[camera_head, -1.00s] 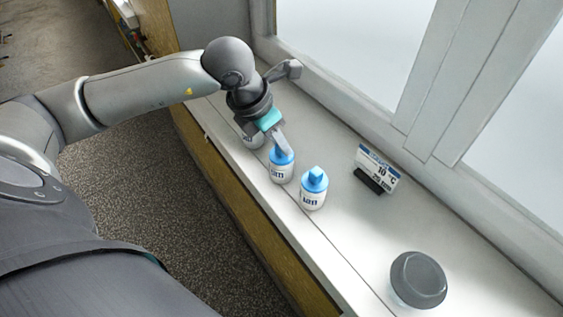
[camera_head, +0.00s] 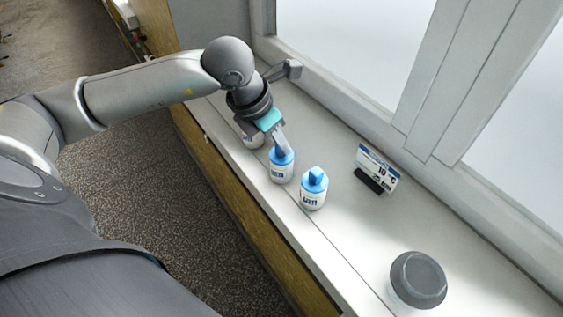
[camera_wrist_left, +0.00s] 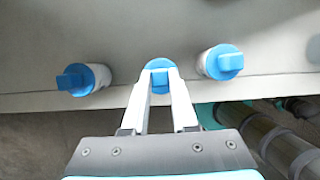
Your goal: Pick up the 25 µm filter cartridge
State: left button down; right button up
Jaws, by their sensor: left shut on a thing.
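Three white cartridges with blue caps stand in a row on the white sill. My left gripper (camera_head: 281,150) points down and is shut on the blue cap of the middle cartridge (camera_head: 281,171), which stands upright on the sill. The wrist view shows both fingers (camera_wrist_left: 160,75) at that middle cap (camera_wrist_left: 160,64). The near cartridge (camera_head: 313,192) stands free beside it. The far cartridge (camera_head: 252,138) is mostly hidden behind my gripper. The wrist view shows the outer caps (camera_wrist_left: 75,80) and (camera_wrist_left: 225,62) clear of the fingers. The "µm" numbers are too small to read. My right gripper is out of view.
A small display sign (camera_head: 376,168) reading 10 °C stands behind the cartridges. A grey round-lidded container (camera_head: 418,280) stands at the near right. The window frame (camera_head: 400,135) bounds the sill behind; its front edge drops to the floor. The sill between sign and container is clear.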

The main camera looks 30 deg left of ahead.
pick_arm(q)
jog(key=shift+r, duration=0.15)
notch_tip(320, 180, up, 20)
jog(key=p, duration=0.3)
jog(key=shift+p, duration=0.4)
dwell(1.0)
